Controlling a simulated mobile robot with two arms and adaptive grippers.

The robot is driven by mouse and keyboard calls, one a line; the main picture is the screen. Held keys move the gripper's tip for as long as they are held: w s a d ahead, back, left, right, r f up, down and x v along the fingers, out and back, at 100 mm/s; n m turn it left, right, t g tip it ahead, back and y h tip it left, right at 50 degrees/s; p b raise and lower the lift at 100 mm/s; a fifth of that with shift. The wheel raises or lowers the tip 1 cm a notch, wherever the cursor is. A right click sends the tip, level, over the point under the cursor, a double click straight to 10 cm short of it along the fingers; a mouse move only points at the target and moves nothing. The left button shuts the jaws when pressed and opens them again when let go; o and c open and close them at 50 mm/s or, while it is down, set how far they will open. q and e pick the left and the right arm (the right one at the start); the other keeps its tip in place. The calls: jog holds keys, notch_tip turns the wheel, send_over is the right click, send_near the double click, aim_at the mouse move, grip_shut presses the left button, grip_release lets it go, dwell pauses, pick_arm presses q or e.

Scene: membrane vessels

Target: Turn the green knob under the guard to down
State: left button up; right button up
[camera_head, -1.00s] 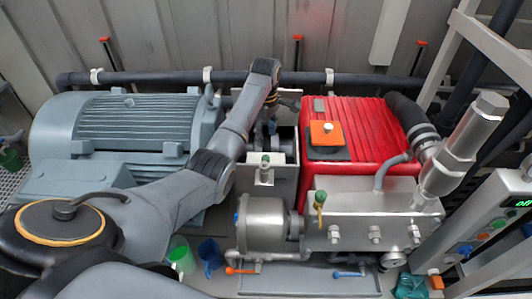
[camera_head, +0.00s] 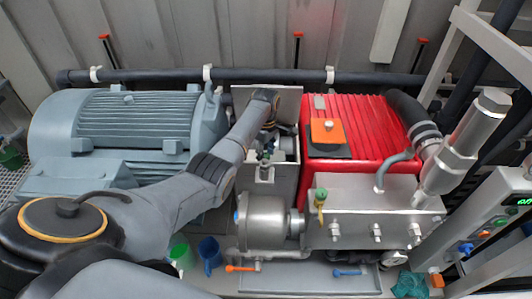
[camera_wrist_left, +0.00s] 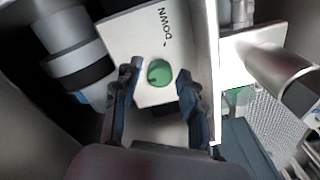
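The green knob (camera_wrist_left: 160,73) sits on a white plate (camera_wrist_left: 142,30) marked DOWN in the left wrist view. A small dark mark shows on the knob. My left gripper (camera_wrist_left: 160,76) is open, with one dark finger on each side of the knob; I cannot tell whether they touch it. In the head view my left gripper (camera_head: 268,150) is down inside the grey guard box (camera_head: 264,190), between the blue-grey motor (camera_head: 135,125) and the red housing (camera_head: 355,140). The knob is not clearly visible there. My right gripper is not in view.
A pale upright panel (camera_head: 288,96) stands behind the gripper. A silver block (camera_head: 365,205) with a green-topped valve (camera_head: 320,198) is at right. Green (camera_head: 180,254) and blue (camera_head: 209,252) cups stand at the front. In the wrist view, a metal cylinder (camera_wrist_left: 265,65) is close on the right.

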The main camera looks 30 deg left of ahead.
pick_arm(q)
grip_shut()
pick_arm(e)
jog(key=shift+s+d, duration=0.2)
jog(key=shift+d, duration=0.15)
